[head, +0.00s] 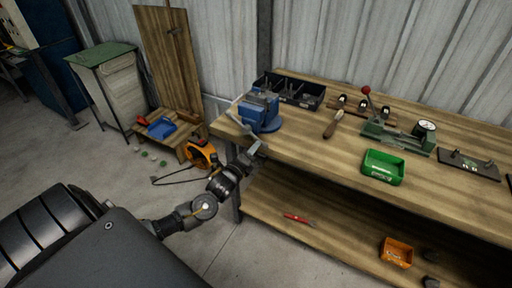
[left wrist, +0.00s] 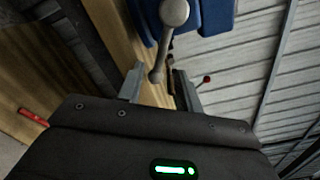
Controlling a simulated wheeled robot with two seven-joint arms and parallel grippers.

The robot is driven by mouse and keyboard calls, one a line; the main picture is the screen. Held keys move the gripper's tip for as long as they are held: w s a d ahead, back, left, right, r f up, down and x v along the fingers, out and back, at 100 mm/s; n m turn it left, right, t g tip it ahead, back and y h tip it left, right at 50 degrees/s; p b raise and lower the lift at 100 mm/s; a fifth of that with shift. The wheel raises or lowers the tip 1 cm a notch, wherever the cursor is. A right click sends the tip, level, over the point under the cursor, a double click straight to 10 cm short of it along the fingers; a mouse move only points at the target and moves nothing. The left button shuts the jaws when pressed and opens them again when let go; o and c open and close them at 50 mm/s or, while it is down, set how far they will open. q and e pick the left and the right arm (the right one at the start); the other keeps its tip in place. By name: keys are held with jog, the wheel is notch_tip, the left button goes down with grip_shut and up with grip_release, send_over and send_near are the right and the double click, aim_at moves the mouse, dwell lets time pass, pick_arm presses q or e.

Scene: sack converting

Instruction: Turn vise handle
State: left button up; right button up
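The blue vise (head: 261,113) is fixed at the near left corner of the workbench. Its grey handle shows in the left wrist view as a bar (left wrist: 165,45) with a round knob at the top, in front of the blue vise body (left wrist: 215,14). My left gripper (head: 256,148) is just below the front of the vise. In the left wrist view its two fingers (left wrist: 162,86) are apart, and the lower end of the handle appears between them. I cannot tell whether either finger touches it. My right gripper is not in view.
The wooden workbench (head: 310,155) holds a black bin tray (head: 290,90), a brush (head: 333,124), a green bin (head: 382,167) and a green fixture with a dial (head: 398,137). The lower shelf holds a red tool (head: 299,220) and an orange bin (head: 396,252). An orange reel (head: 203,154) stands left of the bench.

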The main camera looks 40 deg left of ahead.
pick_arm(q)
jog(key=s, duration=0.7)
jog(key=shift+s+d+b, duration=0.4)
jog(key=shift+b, duration=0.05)
